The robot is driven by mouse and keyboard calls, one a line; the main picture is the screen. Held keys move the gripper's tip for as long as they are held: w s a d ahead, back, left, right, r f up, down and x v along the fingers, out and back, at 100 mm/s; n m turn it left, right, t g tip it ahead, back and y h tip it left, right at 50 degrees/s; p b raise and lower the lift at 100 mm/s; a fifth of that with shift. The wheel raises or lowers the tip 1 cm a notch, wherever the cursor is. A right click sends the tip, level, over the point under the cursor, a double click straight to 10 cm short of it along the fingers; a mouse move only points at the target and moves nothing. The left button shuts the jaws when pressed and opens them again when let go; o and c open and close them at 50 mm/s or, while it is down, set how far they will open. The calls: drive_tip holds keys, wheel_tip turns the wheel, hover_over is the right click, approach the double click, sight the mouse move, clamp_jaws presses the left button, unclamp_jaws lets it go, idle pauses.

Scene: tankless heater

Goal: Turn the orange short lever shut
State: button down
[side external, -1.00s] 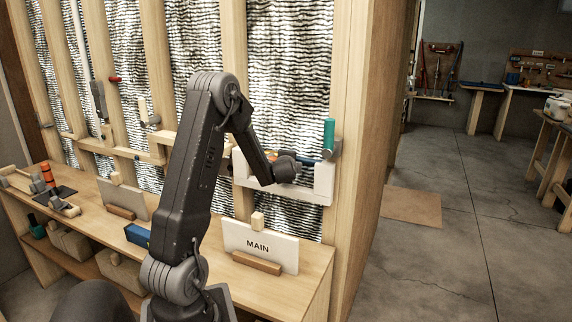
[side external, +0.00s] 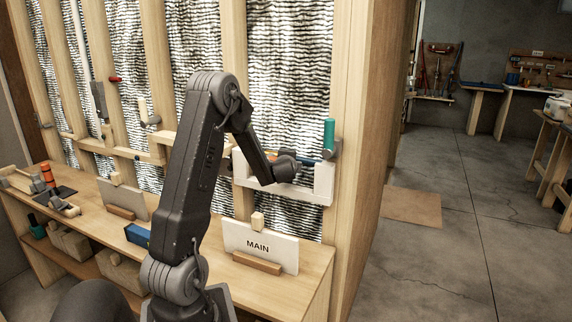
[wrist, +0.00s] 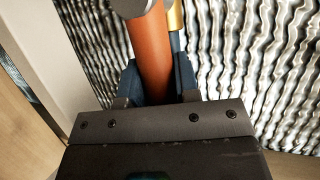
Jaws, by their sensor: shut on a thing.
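The orange short lever (wrist: 150,58) shows in the wrist view as a thick orange bar running up from between my fingers to a grey round end at the top. My gripper (wrist: 157,82) is shut on it, with one dark blue finger on each side. In the side view my gripper (side external: 312,161) is at the white box-like bracket on the stud wall. My wrist and forearm hide the lever there. The lever's exact angle to its pipe cannot be told.
A red handle (side external: 115,79) and a cream handle (side external: 142,108) are further left. A MAIN sign (side external: 262,249) stands on the bench below. A yellow piece (wrist: 174,16) is beside the lever.

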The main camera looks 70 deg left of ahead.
drive_tip(key=shift+f, duration=0.15)
drive_tip(key=r+n+h, duration=0.1)
drive_tip(key=r+n+t+h, duration=0.1)
drive_tip(key=n, duration=0.1)
drive_tip(key=shift+s+a+r+h, duration=0.2)
drive_tip(key=shift+r+h, duration=0.1)
drive_tip(key=shift+r, duration=0.1)
drive_tip(key=shift+s+a+r+n+t+h, duration=0.1)
drive_tip(key=shift+a+r+n+t+h, duration=0.05)
drive_tip(key=shift+r+n+t+h, duration=0.4)
drive_tip(key=shift+s+a+r+n, duration=0.1)
drive_tip(key=shift+s+n, duration=0.05)
drive_tip(key=shift+n, duration=0.2)
drive_tip(key=c, duration=0.9)
unclamp_jaws()
drive_tip(key=shift+o, duration=0.2)
